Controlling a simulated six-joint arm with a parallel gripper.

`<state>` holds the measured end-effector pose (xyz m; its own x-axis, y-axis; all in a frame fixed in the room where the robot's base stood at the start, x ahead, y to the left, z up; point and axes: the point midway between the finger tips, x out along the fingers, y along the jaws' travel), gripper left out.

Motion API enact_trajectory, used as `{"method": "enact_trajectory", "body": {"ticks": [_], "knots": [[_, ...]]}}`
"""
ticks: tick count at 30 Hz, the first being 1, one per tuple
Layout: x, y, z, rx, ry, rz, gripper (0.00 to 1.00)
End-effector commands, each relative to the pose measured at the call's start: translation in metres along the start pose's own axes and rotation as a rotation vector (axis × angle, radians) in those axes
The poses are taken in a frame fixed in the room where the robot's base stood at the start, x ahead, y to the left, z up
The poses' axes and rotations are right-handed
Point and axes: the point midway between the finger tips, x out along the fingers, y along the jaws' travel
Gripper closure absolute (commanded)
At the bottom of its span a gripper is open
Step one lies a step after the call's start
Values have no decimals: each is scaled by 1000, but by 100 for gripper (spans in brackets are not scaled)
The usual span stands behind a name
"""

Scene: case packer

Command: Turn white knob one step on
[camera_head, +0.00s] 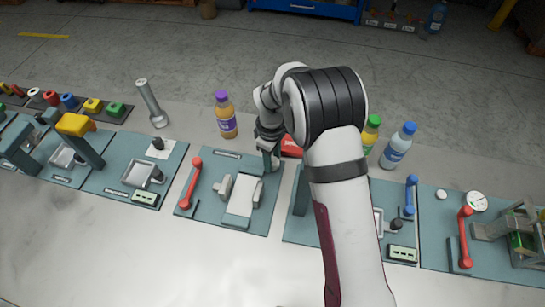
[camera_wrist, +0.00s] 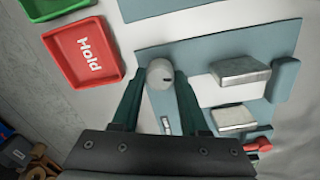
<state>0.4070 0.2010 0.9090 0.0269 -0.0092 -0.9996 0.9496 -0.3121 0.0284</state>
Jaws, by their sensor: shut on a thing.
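My gripper is shut on the knob. In the head view my gripper (camera_head: 270,162) points down at the upper right part of that panel (camera_head: 205,215), and the knob is hidden there by the fingers and wrist.
Two metal-topped blocks (camera_wrist: 240,68) stand beside the knob on the panel. A red "Hold" tray (camera_wrist: 85,52) lies just off the panel. A red lever (camera_head: 190,185) is at the panel's left. A purple-capped bottle (camera_head: 226,117) stands behind. Bottles stand right of my arm.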

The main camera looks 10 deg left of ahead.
Motion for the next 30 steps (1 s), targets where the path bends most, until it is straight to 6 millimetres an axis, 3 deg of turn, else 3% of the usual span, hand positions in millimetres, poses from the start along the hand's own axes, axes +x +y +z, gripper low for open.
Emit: {"method": "enact_trajectory", "body": {"ticks": [30], "knots": [[0,1,-1,950,-26,1,100]]}}
